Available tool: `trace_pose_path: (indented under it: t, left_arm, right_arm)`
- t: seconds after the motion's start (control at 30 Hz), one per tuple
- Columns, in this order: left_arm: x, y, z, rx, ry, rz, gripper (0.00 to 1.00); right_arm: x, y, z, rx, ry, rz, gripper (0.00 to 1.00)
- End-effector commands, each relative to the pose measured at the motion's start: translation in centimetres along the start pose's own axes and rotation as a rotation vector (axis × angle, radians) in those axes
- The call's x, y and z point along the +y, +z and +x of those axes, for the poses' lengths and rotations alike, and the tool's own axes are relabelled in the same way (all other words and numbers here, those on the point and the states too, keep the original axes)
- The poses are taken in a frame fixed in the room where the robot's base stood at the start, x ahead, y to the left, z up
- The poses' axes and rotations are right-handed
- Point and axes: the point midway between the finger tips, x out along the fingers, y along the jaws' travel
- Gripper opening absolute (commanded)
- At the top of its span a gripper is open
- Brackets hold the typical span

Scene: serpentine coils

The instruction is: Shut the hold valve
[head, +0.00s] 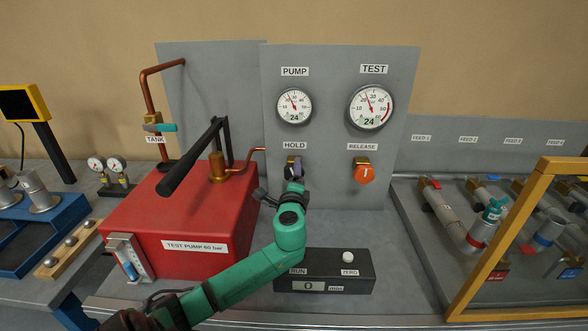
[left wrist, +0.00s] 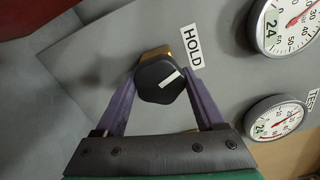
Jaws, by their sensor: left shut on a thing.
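The hold valve is a black hexagonal knob (left wrist: 157,86) with a white line, on a brass fitting (left wrist: 163,52) beside the HOLD label (left wrist: 192,46). The line points roughly toward the label. In the head view, the valve's brass fitting (head: 292,160) shows under the HOLD label (head: 294,146), with the knob largely hidden by my gripper. My left gripper (head: 294,170) is at the knob. In the left wrist view, its purple fingers (left wrist: 166,79) are shut on the knob, one on each side. My right gripper is not in view.
The PUMP gauge (head: 294,106) and TEST gauge (head: 371,107) both read 24. An orange RELEASE knob (head: 363,174) is right of my gripper. The red test pump (head: 170,225) with its black lever (head: 190,157) stands left. A black RUN/ZERO box (head: 325,270) lies in front.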

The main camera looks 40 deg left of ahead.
Motion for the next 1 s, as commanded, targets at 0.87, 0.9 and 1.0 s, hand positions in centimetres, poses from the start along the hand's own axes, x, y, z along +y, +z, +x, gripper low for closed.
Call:
trace_pose_path:
  t: [0.87, 0.9, 1.0]
  left_arm:
    - [0.5, -0.2, -0.1, 0.007, 0.006, 0.366, 0.16]
    - [0.5, -0.2, -0.1, 0.007, 0.006, 0.366, 0.16]
    - [0.5, -0.2, -0.1, 0.007, 0.006, 0.366, 0.16]
  right_arm:
    - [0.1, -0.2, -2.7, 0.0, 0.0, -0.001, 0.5]
    - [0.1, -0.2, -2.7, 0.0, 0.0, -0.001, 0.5]
    - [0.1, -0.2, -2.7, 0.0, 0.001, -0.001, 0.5]
